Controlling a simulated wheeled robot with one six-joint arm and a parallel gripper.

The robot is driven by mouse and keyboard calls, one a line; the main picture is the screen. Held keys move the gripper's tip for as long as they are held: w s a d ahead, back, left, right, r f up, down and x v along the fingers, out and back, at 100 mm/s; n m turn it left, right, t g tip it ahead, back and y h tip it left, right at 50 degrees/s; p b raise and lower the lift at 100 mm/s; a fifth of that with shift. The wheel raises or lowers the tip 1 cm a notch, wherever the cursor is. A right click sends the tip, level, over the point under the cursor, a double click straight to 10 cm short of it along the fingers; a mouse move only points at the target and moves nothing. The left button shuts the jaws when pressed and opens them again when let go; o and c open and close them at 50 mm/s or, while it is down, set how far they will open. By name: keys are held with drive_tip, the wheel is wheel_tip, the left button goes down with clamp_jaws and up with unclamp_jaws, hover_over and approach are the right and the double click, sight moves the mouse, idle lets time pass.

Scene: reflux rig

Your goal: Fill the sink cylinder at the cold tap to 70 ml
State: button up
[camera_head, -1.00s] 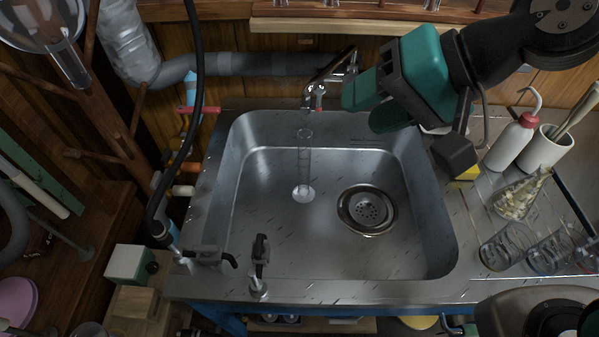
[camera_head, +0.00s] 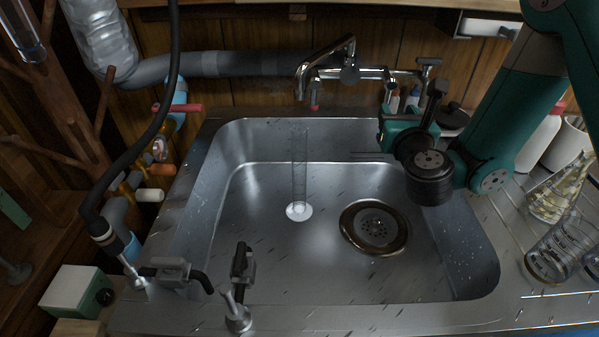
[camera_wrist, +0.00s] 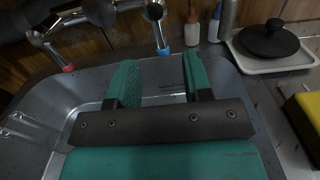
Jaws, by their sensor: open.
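The sink cylinder (camera_head: 299,170) is a tall, clear, narrow glass with a round foot. It stands upright on the sink floor, left of the drain and below the chrome spout; no water shows in it. The chrome tap (camera_head: 325,70) rises at the back of the sink. In the wrist view, one outlet has a red end (camera_wrist: 68,68) and another has a blue end (camera_wrist: 163,50). My gripper (camera_wrist: 158,82) is open and empty, its green fingers apart, near the blue-ended outlet. In the head view my gripper (camera_head: 395,130) is at the sink's back right, apart from the cylinder.
The steel sink (camera_head: 215,215) has a round drain (camera_head: 375,227). Small bottles (camera_wrist: 192,30) and a tray with a black lid (camera_wrist: 270,42) stand behind right. Glass beakers (camera_head: 556,250) stand on the right counter. Two fittings (camera_head: 238,290) stand at the front left rim.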

sight(389, 97)
drive_tip(key=shift+w+r+p, duration=0.2)
drive_tip(key=shift+w+p, duration=0.9)
drive_tip(key=shift+p, duration=0.45)
drive_tip(key=shift+w+r+p, duration=0.15)
drive_tip(key=shift+w+p, duration=0.9)
drive_tip(key=shift+p, duration=0.5)
drive_tip(key=w+p, duration=0.2)
drive_tip(key=p, duration=0.4)
drive_tip(key=shift+w, duration=0.35)
drive_tip(key=shift+w+f, duration=0.1)
drive_tip(key=shift+f, duration=0.15)
drive_tip(key=shift+c, duration=0.6)
clamp_jaws()
drive_tip(key=shift+w+r+p, duration=0.15)
drive_tip(key=shift+w+p, duration=0.2)
drive_tip(key=shift+p, duration=0.9)
drive_tip(key=n, duration=0.2)
drive_tip(key=d+n+p, duration=0.1)
drive_tip(key=n, duration=0.2)
drive_tip(key=shift+d+r+n, duration=0.15)
drive_tip(key=shift+d+n, duration=0.05)
drive_tip(key=shift+n, duration=0.1)
